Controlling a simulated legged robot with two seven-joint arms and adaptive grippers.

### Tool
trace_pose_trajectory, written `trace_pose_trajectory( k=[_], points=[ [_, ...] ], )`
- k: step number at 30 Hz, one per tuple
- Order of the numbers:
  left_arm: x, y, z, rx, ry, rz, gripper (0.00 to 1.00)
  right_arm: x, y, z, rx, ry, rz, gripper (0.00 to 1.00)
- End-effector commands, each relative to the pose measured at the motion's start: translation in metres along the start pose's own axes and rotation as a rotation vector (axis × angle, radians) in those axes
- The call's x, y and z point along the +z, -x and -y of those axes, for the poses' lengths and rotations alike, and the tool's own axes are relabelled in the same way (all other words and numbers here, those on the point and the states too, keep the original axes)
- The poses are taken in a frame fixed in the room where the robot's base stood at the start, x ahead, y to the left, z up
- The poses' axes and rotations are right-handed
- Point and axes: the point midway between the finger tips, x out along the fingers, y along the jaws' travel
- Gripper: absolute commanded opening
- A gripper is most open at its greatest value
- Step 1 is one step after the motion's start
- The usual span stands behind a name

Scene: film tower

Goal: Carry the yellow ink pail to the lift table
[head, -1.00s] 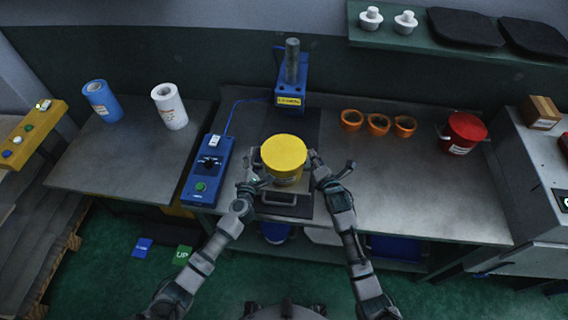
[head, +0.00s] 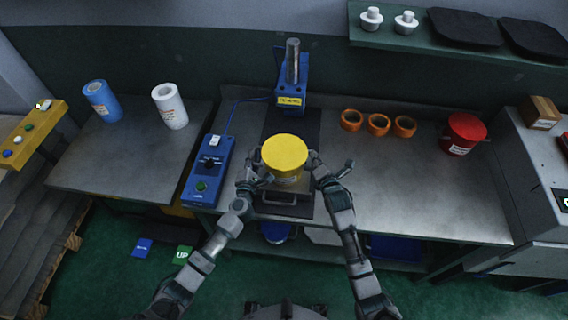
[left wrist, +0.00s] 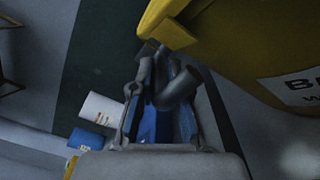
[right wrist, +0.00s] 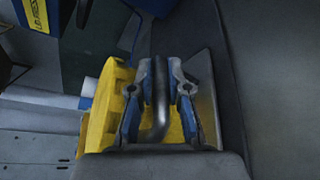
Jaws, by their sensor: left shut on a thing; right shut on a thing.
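The yellow ink pail (head: 284,153) is upright between my two grippers, over the dark mat and plate in front of the blue press at the middle of the bench. My left gripper (head: 258,178) is at its left side; in the left wrist view its jaws (left wrist: 160,95) are closed at a grey handle beside the yellow rim. My right gripper (head: 313,172) is at its right side; in the right wrist view its jaws (right wrist: 158,100) are shut on a grey bar handle of the pail. The pail hides what lies directly beneath it.
A blue control box (head: 208,170) stands close left of the pail. The blue press (head: 291,85) stands behind. Several orange rings (head: 378,124) and a red pail (head: 463,133) are to the right. Blue (head: 101,100) and white (head: 169,105) rolls stand left. The front right bench is clear.

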Motion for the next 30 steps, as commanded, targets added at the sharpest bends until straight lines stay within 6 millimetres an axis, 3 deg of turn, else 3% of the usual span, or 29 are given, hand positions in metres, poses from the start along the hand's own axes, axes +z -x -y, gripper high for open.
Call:
trace_pose_trajectory(
  k=[5, 18, 30],
  points=[
    [0.006, 0.0, -0.007, 0.001, 0.002, 0.004, 0.0, 0.005, 0.002, -0.007, 0.002, 0.002, 0.003, 0.0],
    [0.032, 0.0, -0.048, 0.011, 0.001, 0.011, 0.0, 0.031, 0.012, -0.047, 0.011, 0.006, 0.01, 0.0],
    [0.034, -0.001, -0.049, 0.011, 0.001, 0.012, 0.0, 0.032, 0.012, -0.049, 0.011, 0.005, 0.01, 0.0]
  ],
)
